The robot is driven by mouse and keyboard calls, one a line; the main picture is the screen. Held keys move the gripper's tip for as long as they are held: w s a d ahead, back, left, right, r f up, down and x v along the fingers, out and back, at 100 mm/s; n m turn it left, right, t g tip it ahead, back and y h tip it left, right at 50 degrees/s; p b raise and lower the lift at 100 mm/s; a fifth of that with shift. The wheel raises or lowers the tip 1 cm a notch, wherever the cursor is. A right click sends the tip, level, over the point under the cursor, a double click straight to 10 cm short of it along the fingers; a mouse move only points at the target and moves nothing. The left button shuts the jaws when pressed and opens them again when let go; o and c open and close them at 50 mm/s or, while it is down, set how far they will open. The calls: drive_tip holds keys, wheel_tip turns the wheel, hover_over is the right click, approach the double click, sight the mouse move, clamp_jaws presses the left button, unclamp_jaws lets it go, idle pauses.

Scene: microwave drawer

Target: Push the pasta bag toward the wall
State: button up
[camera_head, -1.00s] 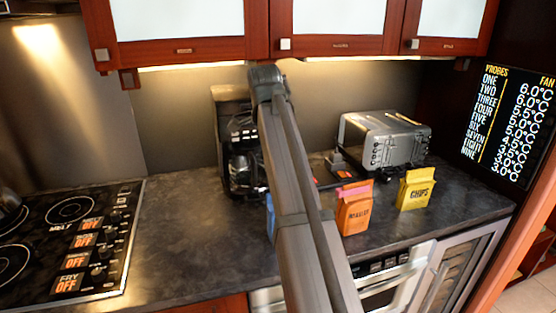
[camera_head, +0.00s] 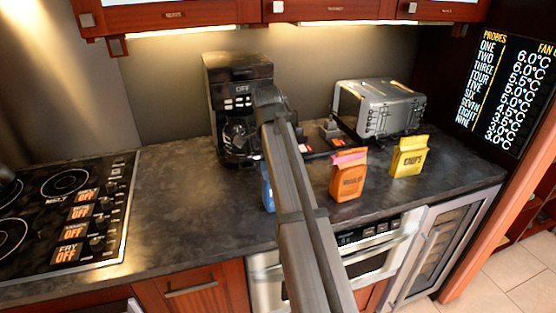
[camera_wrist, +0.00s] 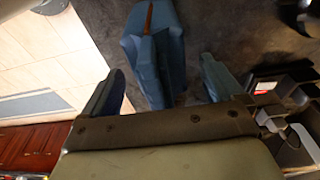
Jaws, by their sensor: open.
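A blue bag stands on the dark counter. In the head view only a sliver of it (camera_head: 267,188) shows beside my arm. In the wrist view the blue bag (camera_wrist: 152,58) lies in front of and between the two fingers of my gripper (camera_wrist: 162,66). The gripper is open, with nothing visibly clamped; I cannot tell whether it touches the bag. No label shows on the blue bag, so I cannot confirm that it is the pasta bag. My arm hides most of the gripper in the head view.
An orange bag (camera_head: 347,181) and a yellow chips bag (camera_head: 409,159) stand to the right. Behind are a coffee maker (camera_head: 238,112), a grey toaster (camera_head: 380,108) and the wall (camera_head: 165,90). The stovetop (camera_head: 68,215) is left. Counter (camera_head: 190,200) between stove and blue bag is clear.

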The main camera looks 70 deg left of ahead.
drive_tip(key=shift+f, duration=0.2)
drive_tip(key=c, duration=1.6)
drive_tip(key=shift+o, duration=0.2)
drive_tip(key=shift+a, duration=0.1)
drive_tip(key=a, duration=1.1)
drive_tip(key=shift+s, duration=0.15)
drive_tip(key=shift+d, duration=0.1)
drive_tip(key=o, duration=1.5)
drive_tip(key=shift+o, duration=0.2)
